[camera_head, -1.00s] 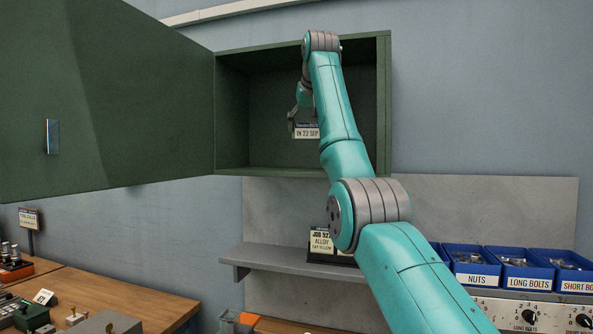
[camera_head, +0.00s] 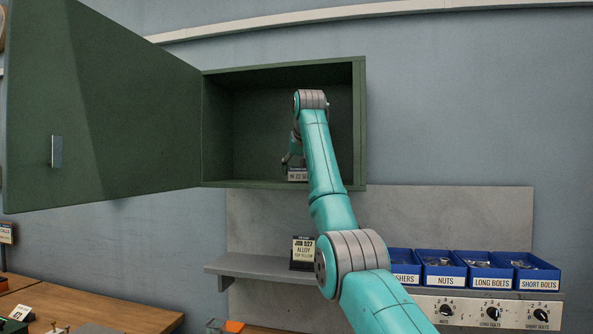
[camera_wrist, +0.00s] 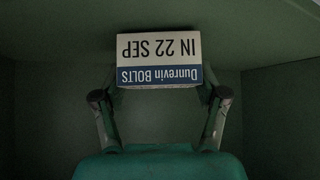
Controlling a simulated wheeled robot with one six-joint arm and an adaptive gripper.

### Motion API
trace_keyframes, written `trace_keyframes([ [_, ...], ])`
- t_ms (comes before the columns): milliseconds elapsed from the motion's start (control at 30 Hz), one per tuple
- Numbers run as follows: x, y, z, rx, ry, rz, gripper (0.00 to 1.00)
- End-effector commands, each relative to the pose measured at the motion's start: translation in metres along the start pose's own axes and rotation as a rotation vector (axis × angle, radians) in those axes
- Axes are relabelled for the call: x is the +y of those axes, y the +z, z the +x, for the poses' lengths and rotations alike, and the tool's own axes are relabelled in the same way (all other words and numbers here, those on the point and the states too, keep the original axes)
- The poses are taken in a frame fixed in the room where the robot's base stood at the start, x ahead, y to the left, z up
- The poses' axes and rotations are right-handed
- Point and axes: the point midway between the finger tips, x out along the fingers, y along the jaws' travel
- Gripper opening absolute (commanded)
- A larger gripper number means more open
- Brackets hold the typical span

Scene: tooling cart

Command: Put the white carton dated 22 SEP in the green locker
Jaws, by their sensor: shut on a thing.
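The white carton (camera_wrist: 158,47) with a blue band reads "IN 22 SEP" and "Dunrevin BOLTS", upside down in the wrist view. It also shows small in the head view (camera_head: 298,174), low inside the green locker (camera_head: 284,184). My gripper (camera_wrist: 160,92) is shut on the carton, with one finger at each side of it. In the head view, my gripper (camera_head: 292,160) is inside the locker opening, partly hidden by my arm. I cannot tell whether the carton touches the locker floor.
The locker door (camera_head: 100,110) stands wide open to the left. Below the locker is a grey shelf (camera_head: 255,267) with a job sign (camera_head: 303,252). Blue bins (camera_head: 455,268) stand at the lower right. The locker's left side looks empty.

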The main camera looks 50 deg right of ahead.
Motion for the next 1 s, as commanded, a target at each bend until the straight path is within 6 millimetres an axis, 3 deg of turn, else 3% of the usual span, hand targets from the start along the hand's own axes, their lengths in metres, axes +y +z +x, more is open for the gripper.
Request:
trace_keyframes([
  [400, 0.0017, 0.0023, 0.0057, 0.003, 0.001, 0.001, 0.09],
  [433, 0.0017, 0.0026, 0.0061, 0.001, 0.001, 0.001, 0.8],
  [500, 0.0017, 0.0026, 0.0061, 0.001, 0.001, 0.001, 0.97],
  [867, 0.0016, 0.002, 0.0053, 0.001, 0.001, 0.001, 0.97],
  [1000, 0.0015, 0.0, -0.0034, 0.004, 0.001, 0.001, 0.97],
])
